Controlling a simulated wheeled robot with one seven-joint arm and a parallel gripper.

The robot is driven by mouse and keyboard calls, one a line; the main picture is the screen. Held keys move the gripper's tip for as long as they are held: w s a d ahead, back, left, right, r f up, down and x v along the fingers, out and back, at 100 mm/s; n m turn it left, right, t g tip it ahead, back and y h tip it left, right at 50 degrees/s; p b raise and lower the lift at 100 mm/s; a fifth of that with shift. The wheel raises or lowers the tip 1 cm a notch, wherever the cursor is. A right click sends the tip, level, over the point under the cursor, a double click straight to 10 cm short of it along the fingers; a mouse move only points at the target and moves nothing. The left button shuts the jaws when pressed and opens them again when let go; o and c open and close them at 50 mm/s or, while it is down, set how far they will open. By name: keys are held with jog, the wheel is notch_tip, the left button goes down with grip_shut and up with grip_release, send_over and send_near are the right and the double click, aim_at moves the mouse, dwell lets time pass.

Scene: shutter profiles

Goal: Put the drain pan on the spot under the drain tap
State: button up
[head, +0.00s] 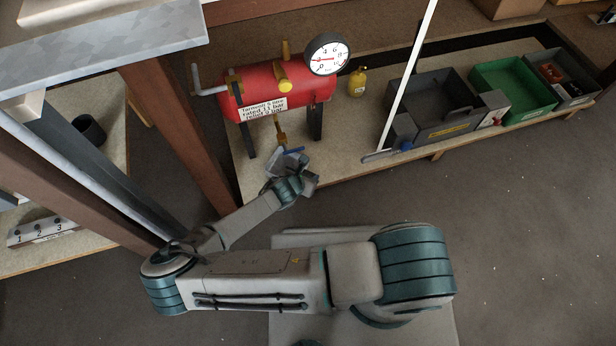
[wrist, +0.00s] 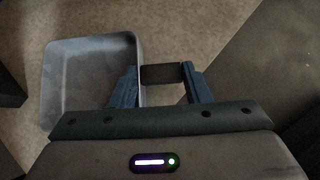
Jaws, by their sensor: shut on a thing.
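The drain pan (wrist: 88,75) is a shallow square grey tray with a dark handle block (wrist: 161,74) at its side. It fills the left of the wrist view and looks empty. My gripper (wrist: 160,78) is shut on this handle, one blue finger on each side. In the head view my gripper is at the shelf's front edge, and part of the pan (head: 278,162) shows just beyond it. No marked spot can be made out.
The tank's dark legs (head: 316,123) stand on the pale low shelf (head: 350,135). A yellow bottle (head: 357,83), a grey bin (head: 432,105) and a green bin (head: 512,88) stand to the right. A brown post (head: 190,140) rises close on the left.

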jog(key=shift+r, duration=0.1)
jog(key=o, duration=1.4)
jog(key=shift+r, duration=0.1)
jog(key=p+v, duration=0.4)
jog(key=v, duration=0.8)
jog(key=shift+p, duration=0.4)
